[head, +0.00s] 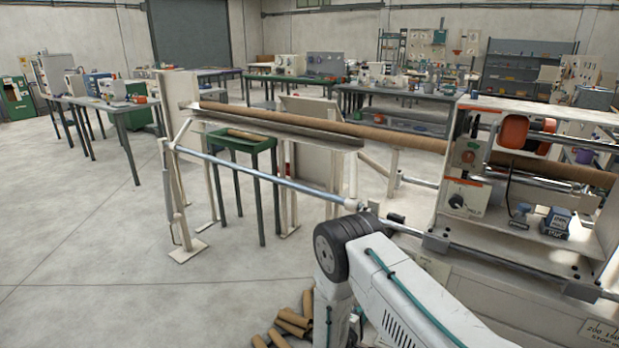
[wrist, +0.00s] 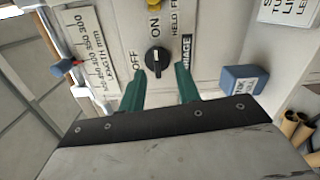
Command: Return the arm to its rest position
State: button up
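My gripper (wrist: 160,85) shows in the wrist view with its two green fingers spread and nothing held between them. A black rotary knob (wrist: 157,60) on a pale panel (wrist: 215,30) lies just beyond the fingertips, between the words OFF and ON. I see a gap between the knob and each finger; how far the tips are from the panel is unclear. In the head view my white arm reaches up from the bottom right, bent at a dark joint; my gripper is hidden there.
The spiral winder (head: 470,192) stands close at right, its long brown tube (head: 330,126) running left above a metal trough (head: 290,132). Short cardboard tubes (head: 290,322) lie on the floor beside my arm. A blue block (wrist: 243,80) juts out near the right finger. Floor at left is clear.

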jog(key=s+d+r+g+h, duration=0.3)
jog(key=s+d+g+h, duration=0.1)
jog(key=s+d+g, duration=0.15)
jog(key=s+d+r+m+g+y, duration=0.1)
jog(key=s+d+r+m+g, duration=0.1)
jog(key=s+r+g, duration=0.35)
jog(key=s+d+r+m+g, duration=0.1)
jog(key=s+r+g, duration=0.15)
jog(key=r, duration=0.55)
jog(key=s+d+r+m+g+y, duration=0.1)
jog(key=s+d+r+m+g, duration=0.2)
jog(key=r, duration=0.4)
jog(key=s+a+r+m+t+y, duration=0.2)
jog(key=s+r+y, duration=0.4)
jog(key=s+r, duration=0.6)
jog(key=s+a+r+m+t+y, duration=0.2)
jog(key=s+r+y, duration=0.5)
jog(key=s+r, duration=0.5)
jog(key=shift+s+a+r+m, duration=0.25)
jog(key=shift+a+r+m, duration=0.25)
jog(key=shift+m, duration=0.4)
